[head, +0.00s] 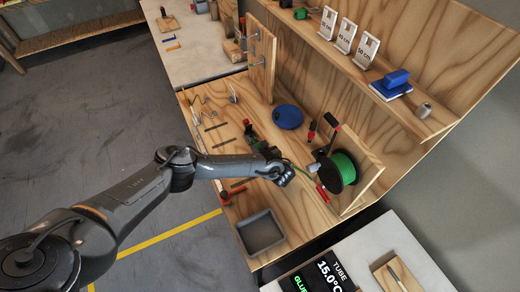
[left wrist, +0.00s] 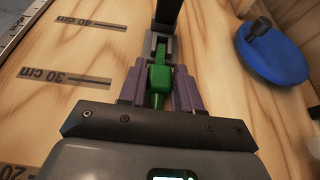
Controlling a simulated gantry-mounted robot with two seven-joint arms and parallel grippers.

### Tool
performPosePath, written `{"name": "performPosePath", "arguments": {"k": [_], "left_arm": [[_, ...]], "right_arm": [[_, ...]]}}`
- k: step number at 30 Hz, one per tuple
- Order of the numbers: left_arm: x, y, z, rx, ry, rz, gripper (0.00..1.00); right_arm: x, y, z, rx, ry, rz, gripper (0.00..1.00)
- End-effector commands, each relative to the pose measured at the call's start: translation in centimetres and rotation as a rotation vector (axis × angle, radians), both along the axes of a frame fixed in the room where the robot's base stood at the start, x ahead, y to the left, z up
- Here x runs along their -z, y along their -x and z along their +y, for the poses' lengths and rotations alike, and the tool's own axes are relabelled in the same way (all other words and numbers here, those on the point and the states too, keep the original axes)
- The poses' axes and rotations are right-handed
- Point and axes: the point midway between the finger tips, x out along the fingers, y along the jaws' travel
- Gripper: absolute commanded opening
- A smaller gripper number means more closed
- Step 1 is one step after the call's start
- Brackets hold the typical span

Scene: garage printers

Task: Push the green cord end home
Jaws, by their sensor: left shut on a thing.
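The green cord end (left wrist: 158,78) sits between the purple fingers of my left gripper (left wrist: 158,92) in the left wrist view. The gripper is shut on it. Its front points at a dark grey slotted block (left wrist: 160,45), which lies straight ahead, and the tip appears to be at the block's opening. I cannot tell how deep it sits. In the head view my left gripper (head: 262,148) is low over the wooden bench, partly hidden by its own wrist. Green cord runs from there toward the green spool (head: 343,168). My right gripper is not in view.
A blue round thing (head: 287,117) lies on the bench just right of the gripper; it shows in the left wrist view (left wrist: 272,50). Length labels (left wrist: 68,77) lie to the left.

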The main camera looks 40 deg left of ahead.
Motion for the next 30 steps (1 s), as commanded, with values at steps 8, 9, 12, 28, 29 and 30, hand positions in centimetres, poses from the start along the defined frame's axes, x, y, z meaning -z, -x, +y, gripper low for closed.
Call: {"name": "performPosePath", "arguments": {"k": [8, 9, 12, 28, 29, 30], "left_arm": [[0.09, -0.19, 0.59, 0.000, 0.000, 0.001, 0.00], [0.09, -0.21, 0.66, 0.000, 0.000, 0.001, 0.00], [0.07, -0.29, 0.84, 0.000, 0.000, 0.001, 0.00], [-0.01, -0.45, 1.13, 0.000, 0.000, 0.000, 0.36], [-0.01, -0.45, 1.13, 0.000, 0.000, 0.000, 0.41], [-0.01, -0.45, 1.13, 0.000, 0.000, 0.000, 0.47]], "right_arm": [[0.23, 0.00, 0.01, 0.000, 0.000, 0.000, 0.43], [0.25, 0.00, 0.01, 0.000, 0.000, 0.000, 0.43], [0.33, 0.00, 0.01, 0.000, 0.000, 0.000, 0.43], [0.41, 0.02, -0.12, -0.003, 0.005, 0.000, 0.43], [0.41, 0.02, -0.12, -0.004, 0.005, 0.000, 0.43], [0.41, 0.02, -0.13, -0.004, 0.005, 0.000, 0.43]]}}
